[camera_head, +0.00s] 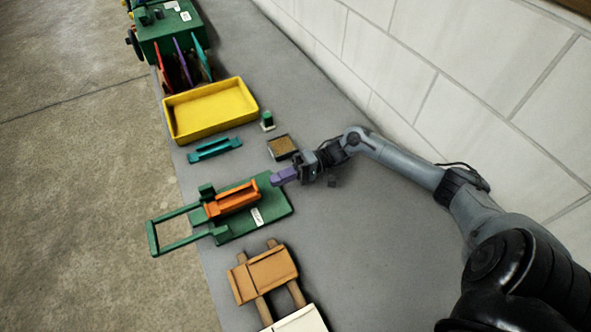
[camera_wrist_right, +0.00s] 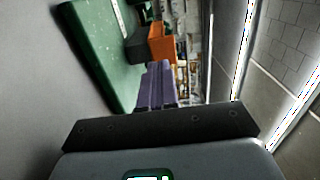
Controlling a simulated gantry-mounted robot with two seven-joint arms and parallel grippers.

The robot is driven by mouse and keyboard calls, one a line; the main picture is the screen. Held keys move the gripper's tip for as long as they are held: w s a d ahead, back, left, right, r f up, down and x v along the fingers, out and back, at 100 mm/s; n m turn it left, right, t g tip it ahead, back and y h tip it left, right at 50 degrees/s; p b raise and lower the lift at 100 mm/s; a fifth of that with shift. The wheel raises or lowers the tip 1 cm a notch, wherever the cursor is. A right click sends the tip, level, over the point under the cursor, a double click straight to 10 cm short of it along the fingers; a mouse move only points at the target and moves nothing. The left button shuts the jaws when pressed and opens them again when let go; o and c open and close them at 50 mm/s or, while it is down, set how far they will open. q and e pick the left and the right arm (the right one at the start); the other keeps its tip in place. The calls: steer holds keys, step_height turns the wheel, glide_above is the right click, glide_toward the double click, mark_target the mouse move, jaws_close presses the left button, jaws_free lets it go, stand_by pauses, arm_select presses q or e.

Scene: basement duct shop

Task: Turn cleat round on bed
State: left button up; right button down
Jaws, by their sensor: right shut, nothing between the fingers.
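An orange channel-shaped piece (camera_head: 232,201), which I take as the cleat, lies lengthwise on the green bed (camera_head: 270,197). The bed has a green frame handle (camera_head: 163,238) sticking out to the left. My right gripper (camera_head: 274,180) has purple fingers and is shut and empty. In the head view its tips are by the bed's upper right end, close to the orange piece's end; I cannot tell whether they touch. In the right wrist view the shut fingers (camera_wrist_right: 158,68) point towards the orange piece (camera_wrist_right: 160,43), with the green bed (camera_wrist_right: 95,45) to the left. My left gripper is not in view.
A teal bar (camera_head: 215,149), a yellow tray (camera_head: 168,128), a small green-topped item (camera_head: 267,121) and a brown-topped block (camera_head: 282,147) lie beyond the bed. A wooden piece on rails (camera_head: 265,273) is nearer. A block wall (camera_head: 450,70) runs along the right. Grey bench (camera_head: 360,260) is clear right of the bed.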

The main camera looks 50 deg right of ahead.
mark_target(238, 197)
steer(key=x, duration=0.3)
steer(key=shift+a, duration=0.1)
steer(key=shift+w+a, duration=0.1)
steer(key=shift+a, duration=0.05)
steer(key=shift+w+a+r+p, duration=0.15)
steer(key=shift+a+r+p, duration=0.15)
steer(key=shift+p, duration=0.3)
steer(key=shift+w+a+p, duration=0.1)
steer(key=shift+a+p, duration=0.2)
steer(key=shift+a, duration=0.05)
steer(key=shift+w+a+f, duration=0.1)
steer(key=shift+a+f, duration=0.05)
steer(key=shift+f, duration=0.15)
